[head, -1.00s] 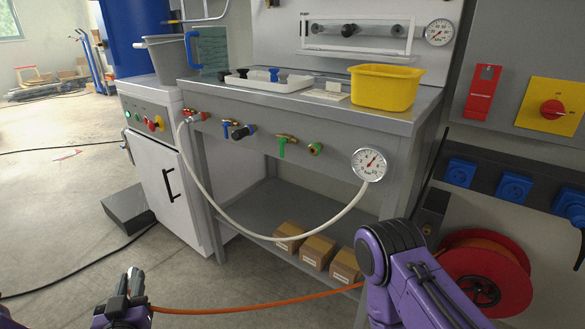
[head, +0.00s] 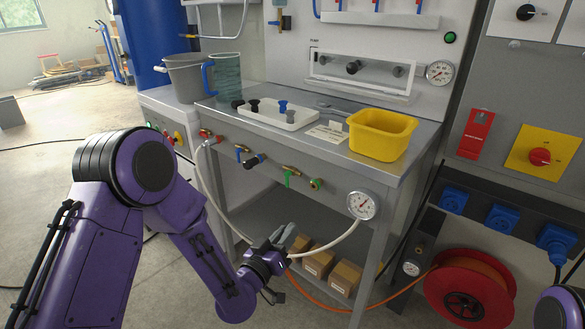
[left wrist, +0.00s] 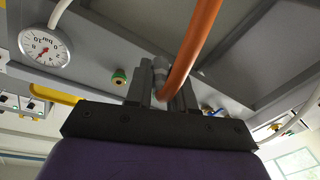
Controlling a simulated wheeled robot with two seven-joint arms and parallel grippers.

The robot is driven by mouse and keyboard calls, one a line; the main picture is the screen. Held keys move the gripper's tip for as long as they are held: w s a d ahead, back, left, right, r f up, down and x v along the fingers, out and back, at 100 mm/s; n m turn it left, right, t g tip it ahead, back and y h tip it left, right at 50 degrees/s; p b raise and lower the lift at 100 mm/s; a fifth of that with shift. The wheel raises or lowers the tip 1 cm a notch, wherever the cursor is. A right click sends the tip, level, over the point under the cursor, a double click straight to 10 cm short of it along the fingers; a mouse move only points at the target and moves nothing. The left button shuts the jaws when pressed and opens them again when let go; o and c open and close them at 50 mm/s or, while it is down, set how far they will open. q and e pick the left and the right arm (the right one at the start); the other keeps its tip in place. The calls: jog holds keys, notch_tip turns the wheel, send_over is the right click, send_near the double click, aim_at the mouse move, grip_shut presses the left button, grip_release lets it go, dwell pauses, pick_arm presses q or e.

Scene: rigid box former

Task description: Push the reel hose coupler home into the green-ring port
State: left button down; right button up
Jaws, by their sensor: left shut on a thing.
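The reel hose coupler (left wrist: 160,68) is a grey metal piece at the end of the orange hose (left wrist: 199,42). My left gripper (head: 284,243) is shut on it, with its fingers on either side of the coupler in the left wrist view (left wrist: 162,92). The green-ring port (head: 316,184) is on the bench's front rail, above and right of my left gripper in the head view. It also shows in the left wrist view (left wrist: 120,77), apart from and left of the coupler. In the head view the coupler is hard to make out. My right gripper is out of view.
A white hose (head: 321,244) loops from the red port (head: 208,137) past my left gripper toward the gauge (head: 361,205). The red reel (head: 437,287) stands right. Cardboard boxes (head: 318,263) fill the lower shelf.

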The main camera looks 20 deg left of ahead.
pick_arm(q)
notch_tip(320, 180, up, 10)
jog(key=s+n+h+p, duration=0.1)
jog(key=n+h+p, duration=0.1)
jog(key=p, duration=0.5)
jog(key=shift+g+h, duration=0.4)
jog(key=shift+d+p+x, duration=0.15)
jog(key=shift+p+x, duration=0.2)
jog(key=shift+x, duration=1.05)
jog(key=shift+d+p+x, duration=0.15)
jog(key=shift+p+x, duration=0.15)
jog(key=shift+x, duration=1.1)
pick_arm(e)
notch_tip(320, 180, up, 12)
pick_arm(q)
jog(key=shift+w+d, duration=0.1)
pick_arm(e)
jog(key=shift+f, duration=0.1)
pick_arm(q)
jog(key=c, duration=0.9)
grip_release()
